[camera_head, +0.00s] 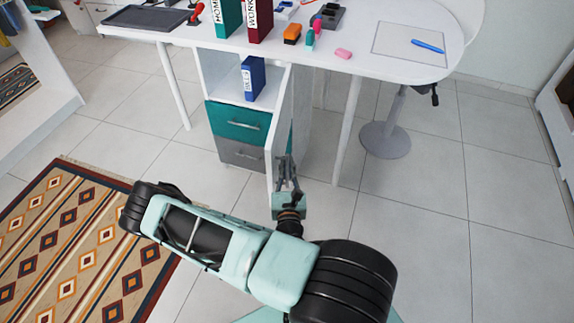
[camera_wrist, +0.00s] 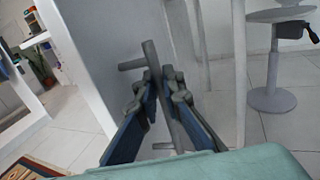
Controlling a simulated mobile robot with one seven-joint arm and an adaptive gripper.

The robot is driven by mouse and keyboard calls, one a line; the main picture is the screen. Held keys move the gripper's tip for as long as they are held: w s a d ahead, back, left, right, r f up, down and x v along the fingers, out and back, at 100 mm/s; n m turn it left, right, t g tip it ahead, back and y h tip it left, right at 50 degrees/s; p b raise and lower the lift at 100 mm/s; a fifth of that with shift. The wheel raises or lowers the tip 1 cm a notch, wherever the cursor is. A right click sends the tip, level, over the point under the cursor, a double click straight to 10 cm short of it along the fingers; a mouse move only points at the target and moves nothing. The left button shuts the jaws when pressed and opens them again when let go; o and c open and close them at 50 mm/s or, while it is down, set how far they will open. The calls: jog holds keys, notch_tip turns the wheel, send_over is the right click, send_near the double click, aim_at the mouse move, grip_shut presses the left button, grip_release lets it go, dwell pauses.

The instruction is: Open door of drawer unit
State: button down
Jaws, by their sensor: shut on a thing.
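The drawer unit (camera_head: 203,75) stands under the white desk. It has an open shelf at the top, a teal drawer (camera_head: 232,120) and a grey drawer (camera_head: 240,153). Its door (camera_head: 279,125) stands swung open towards me, seen nearly edge-on in the head view. The door's pale face and white edge (camera_wrist: 77,70) fill the left middle of the wrist view. My gripper (camera_head: 288,172) is at the door's outer side. In the wrist view my gripper's blue-padded fingers (camera_wrist: 160,108) are shut around the grey bar handle (camera_wrist: 151,55) of the door. Part of the handle is hidden by the fingers.
A blue binder (camera_head: 253,78) stands on the open shelf. The desk top (camera_head: 180,32) holds binders and small items. A patterned rug (camera_head: 60,235) lies at left. A round stool base (camera_head: 386,141) stands at right.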

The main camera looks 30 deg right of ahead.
jog(key=c, duration=2.3)
grip_release()
jog(key=shift+w+d+r, duration=0.1)
jog(key=shift+w+r, duration=0.05)
jog(key=shift+c, duration=0.2)
jog(key=v, duration=0.7)
jog(key=shift+s, duration=0.25)
